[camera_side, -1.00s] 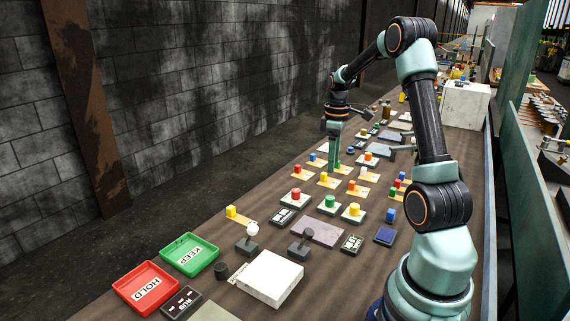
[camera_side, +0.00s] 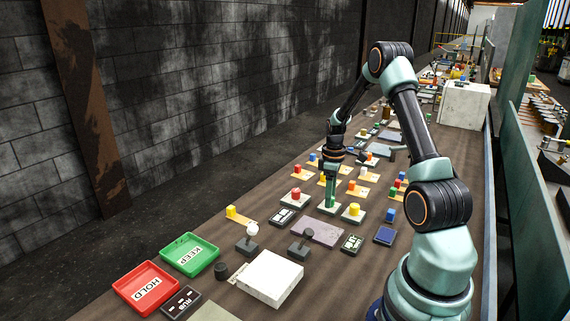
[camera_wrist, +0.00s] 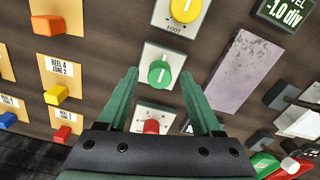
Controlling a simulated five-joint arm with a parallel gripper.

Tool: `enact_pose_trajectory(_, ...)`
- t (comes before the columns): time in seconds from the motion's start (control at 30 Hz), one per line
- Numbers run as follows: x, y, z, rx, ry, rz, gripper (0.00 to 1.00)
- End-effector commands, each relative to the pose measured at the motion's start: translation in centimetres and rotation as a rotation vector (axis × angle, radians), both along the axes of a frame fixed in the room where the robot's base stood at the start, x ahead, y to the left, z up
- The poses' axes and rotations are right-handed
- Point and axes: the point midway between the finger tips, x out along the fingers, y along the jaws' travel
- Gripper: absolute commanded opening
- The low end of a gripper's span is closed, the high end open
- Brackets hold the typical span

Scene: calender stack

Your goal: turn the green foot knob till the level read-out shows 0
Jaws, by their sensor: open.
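The green foot knob (camera_wrist: 159,72) sits on a pale square plate (camera_wrist: 150,53) in the wrist view, with a white mark on its top. My gripper (camera_wrist: 160,84) is open, with one finger on each side of the knob in that view; I cannot tell whether either touches it. In the side view my gripper (camera_side: 331,205) is down at the green knob's plate (camera_side: 326,211), and its fingers hide most of the knob. The level read-out (camera_wrist: 285,12) shows -1.0 div in the wrist view, its word partly cut off.
A yellow knob (camera_side: 354,209) and a red knob (camera_side: 296,194) stand on plates on either side of the green one. A mauve slab (camera_side: 321,232) lies nearby. Levers, coloured blocks and red and green trays (camera_side: 190,254) are farther off along the bench.

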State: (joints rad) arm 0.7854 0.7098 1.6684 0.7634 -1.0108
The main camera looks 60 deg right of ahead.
Motion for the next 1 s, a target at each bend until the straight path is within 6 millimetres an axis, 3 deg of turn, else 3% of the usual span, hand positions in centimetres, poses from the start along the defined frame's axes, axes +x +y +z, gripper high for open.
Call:
enact_pose_trajectory(0.17,0.01,-0.01,0.01,0.0,0.0,0.0,0.67)
enact_pose_trajectory(0.33,0.0,-0.01,0.02,0.0,0.0,0.0,0.01)
enact_pose_trajectory(0.67,0.0,0.01,0.04,0.0,0.0,-0.027,0.0)
enact_pose_trajectory(1.0,-0.01,0.0,0.06,0.001,0.001,-0.229,0.0)
